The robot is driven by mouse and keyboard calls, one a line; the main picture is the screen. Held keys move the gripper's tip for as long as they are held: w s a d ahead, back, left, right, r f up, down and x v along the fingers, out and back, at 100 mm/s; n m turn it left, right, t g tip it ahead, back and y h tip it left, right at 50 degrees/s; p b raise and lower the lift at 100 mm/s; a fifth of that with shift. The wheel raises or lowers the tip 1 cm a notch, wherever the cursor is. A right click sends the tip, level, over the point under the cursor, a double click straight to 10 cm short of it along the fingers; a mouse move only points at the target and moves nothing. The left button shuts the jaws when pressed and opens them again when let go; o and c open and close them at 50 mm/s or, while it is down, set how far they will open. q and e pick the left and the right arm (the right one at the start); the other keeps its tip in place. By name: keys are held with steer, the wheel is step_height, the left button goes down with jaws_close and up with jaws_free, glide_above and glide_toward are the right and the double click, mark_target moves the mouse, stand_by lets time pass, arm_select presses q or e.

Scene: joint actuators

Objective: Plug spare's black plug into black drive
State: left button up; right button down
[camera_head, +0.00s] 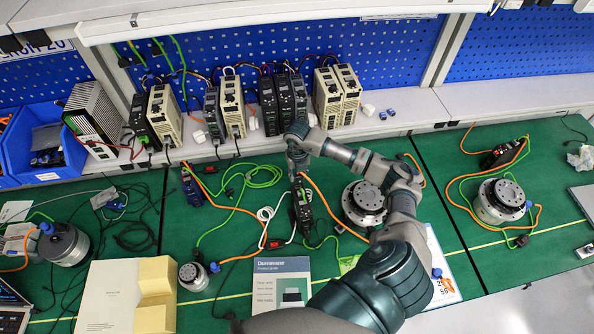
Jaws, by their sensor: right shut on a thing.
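My right gripper (294,168) reaches in from the lower right and points down over the middle of the green bench. It is shut on what looks like the black plug, mostly hidden by the fingers. A black drive (302,208) stands on the bench directly below and close to the gripper; contact cannot be told. An orange cable and a white cable run near it. Round silver actuators stand to its right (363,203) and lower left (194,276); which one is the spare cannot be told. My left gripper is not in view.
Several drives stand on the back shelf (440,106), including black ones (268,105) and beige ones (233,107). A far-right actuator (499,201), a booklet (281,283), a cream box (127,296) and loose green cables crowd the bench. A blue bin (45,150) stands at the left.

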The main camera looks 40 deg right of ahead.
mark_target(296, 181)
steer(key=shift+d+f, duration=0.15)
steer(key=shift+d, duration=0.3)
steer(key=shift+d+f+b, duration=0.3)
steer(key=shift+d+f, duration=0.05)
steer(key=shift+f, duration=0.15)
steer(key=shift+a+f+b, duration=0.75)
steer(key=shift+a+f, duration=0.05)
steer(key=shift+a, duration=0.15)
steer(key=shift+a+f+b, duration=0.15)
steer(key=shift+f+b, duration=0.2)
steer(key=shift+f, duration=0.1)
steer(key=shift+d+f, duration=0.3)
steer(key=shift+d, duration=0.05)
steer(key=shift+d+f, duration=0.2)
steer(key=shift+d, duration=0.45)
steer(key=shift+a+r, duration=0.15)
steer(key=shift+a, duration=1.05)
steer(key=shift+d+f, duration=0.2)
steer(key=shift+d, duration=0.45)
steer(key=shift+a, duration=0.4)
steer(key=shift+a+f+b, duration=0.15)
steer(key=shift+b, duration=0.2)
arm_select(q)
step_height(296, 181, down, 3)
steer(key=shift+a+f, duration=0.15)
